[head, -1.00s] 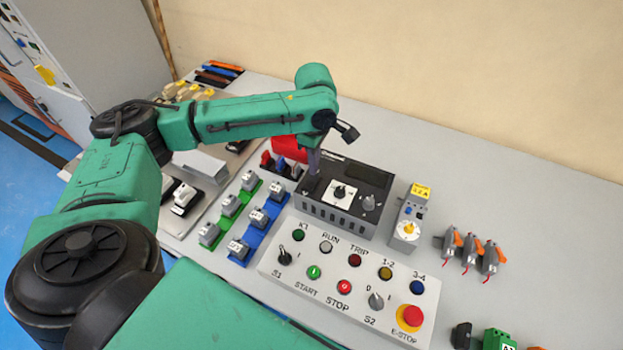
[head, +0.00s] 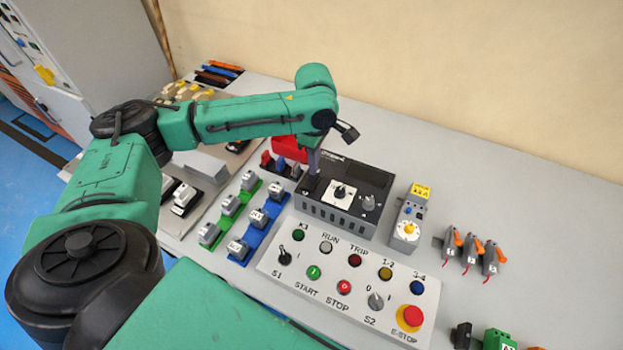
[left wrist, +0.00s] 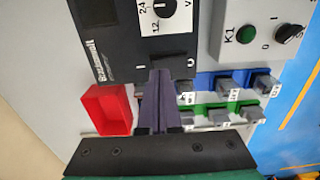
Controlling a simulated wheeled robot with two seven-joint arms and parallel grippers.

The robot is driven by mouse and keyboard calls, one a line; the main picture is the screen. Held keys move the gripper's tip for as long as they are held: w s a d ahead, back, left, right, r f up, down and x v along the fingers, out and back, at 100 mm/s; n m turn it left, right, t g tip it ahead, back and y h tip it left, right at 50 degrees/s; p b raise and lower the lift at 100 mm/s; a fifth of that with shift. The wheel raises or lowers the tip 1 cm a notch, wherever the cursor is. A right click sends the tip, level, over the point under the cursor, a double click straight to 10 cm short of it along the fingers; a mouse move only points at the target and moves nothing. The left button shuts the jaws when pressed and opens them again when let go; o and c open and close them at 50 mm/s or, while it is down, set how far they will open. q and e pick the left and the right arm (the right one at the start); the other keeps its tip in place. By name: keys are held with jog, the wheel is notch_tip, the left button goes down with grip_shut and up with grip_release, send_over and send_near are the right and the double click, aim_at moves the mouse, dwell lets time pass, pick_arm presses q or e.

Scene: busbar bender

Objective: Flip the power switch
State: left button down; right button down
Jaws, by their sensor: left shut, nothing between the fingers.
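The black and grey power supply box (head: 345,195) stands behind the white control panel in the head view. It has a white plate with a knob (head: 340,191) and a grey knob (head: 369,203). My left gripper (head: 313,172) points down at the left end of its top. In the left wrist view the box's black face (left wrist: 112,50) carries I and O marks on either side of the fingertips (left wrist: 160,74). The fingers are shut together with nothing between them. My right gripper is not in view.
The control panel (head: 330,257) with lamps and an E-stop lies in front. Grey terminal blocks on green (head: 229,210) and blue (head: 262,225) strips stand left of it. A red bin (left wrist: 106,108) sits beside the box. The table's right rear is clear.

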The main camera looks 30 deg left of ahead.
pick_arm(q)
jog(key=shift+f, duration=1)
dwell(0.6)
notch_tip(320, 180, up, 7)
jog(key=p, duration=0.9)
dwell(0.4)
